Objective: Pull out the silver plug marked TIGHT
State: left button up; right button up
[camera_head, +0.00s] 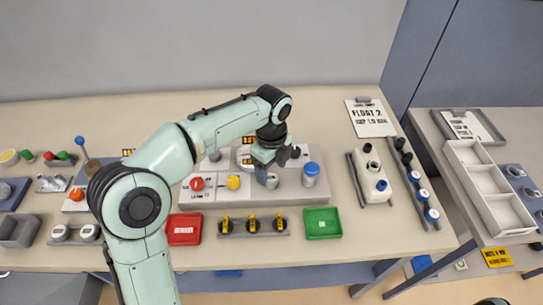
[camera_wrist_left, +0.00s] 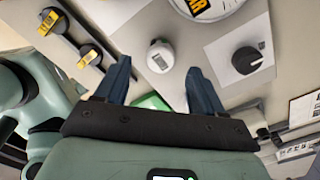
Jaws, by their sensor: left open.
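The silver plug (camera_head: 272,182) stands on the grey panel (camera_head: 205,168) in the middle of the bench. In the left wrist view the plug (camera_wrist_left: 160,56) is a pale round-topped cylinder with a small dark mark, too small to read. My left gripper (camera_head: 264,174) is above the panel, right by the plug and partly covering it. In the left wrist view its two blue-grey fingers (camera_wrist_left: 159,70) are open and point towards the plug, which shows between their tips. I cannot tell how much height is left between them.
Near the plug are a blue-capped part (camera_head: 311,174), a black knob (camera_wrist_left: 247,60), a round gauge (camera_wrist_left: 203,6) and a yellow knob (camera_head: 233,182). Yellow-handled valves (camera_head: 252,225), a red tray (camera_head: 184,229) and a green tray (camera_head: 322,223) sit in front. The bench's front right is clear.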

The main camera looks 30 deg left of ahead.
aim_at(271, 178)
pick_arm(q)
jog(key=shift+f, duration=1.5)
jog(key=c, duration=1.2)
jog(key=shift+o, duration=1.3)
jog(key=shift+r, duration=0.2)
jog(key=shift+w+r, duration=0.1)
jog(key=shift+c, duration=0.8)
jog(key=shift+r, duration=0.1)
